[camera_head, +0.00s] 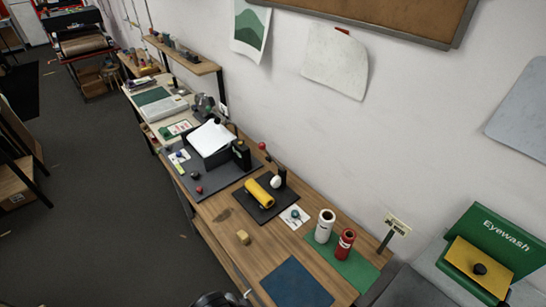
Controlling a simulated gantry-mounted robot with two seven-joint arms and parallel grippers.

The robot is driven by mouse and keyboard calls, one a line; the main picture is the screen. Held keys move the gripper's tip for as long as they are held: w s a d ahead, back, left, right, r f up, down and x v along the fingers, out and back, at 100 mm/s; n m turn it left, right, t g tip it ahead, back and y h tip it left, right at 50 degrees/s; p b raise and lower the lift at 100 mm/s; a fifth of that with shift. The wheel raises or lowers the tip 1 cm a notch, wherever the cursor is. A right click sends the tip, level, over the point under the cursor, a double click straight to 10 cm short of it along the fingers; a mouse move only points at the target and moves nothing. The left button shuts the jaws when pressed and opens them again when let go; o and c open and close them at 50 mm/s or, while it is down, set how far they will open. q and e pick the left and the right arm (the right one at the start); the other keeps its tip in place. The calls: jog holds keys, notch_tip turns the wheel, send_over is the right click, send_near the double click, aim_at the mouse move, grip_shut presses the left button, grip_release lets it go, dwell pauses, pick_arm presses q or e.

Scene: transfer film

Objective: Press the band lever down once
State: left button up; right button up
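A black press-like device (241,155) stands beside a black box holding white sheets (212,138) on the wooden bench. A thin lever with a red ball knob (262,146) shows just right of the device, and it looks raised. To its right, a dark mat (265,208) bears a yellow roll (260,193) and a small black upright (282,176) with a white round part. I cannot tell for sure which part is the band lever, but the red-knobbed one is the clearest lever. Neither gripper can be made out.
A white bottle (324,226) and a red bottle (345,242) stand on a green mat (355,270). A small tan block (243,237) and a blue mat (296,284) lie nearer. An eyewash station (490,250) is at right. A dark rounded object (215,299) is cut off below.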

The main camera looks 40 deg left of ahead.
pick_arm(q)
grip_shut()
dwell(1.3)
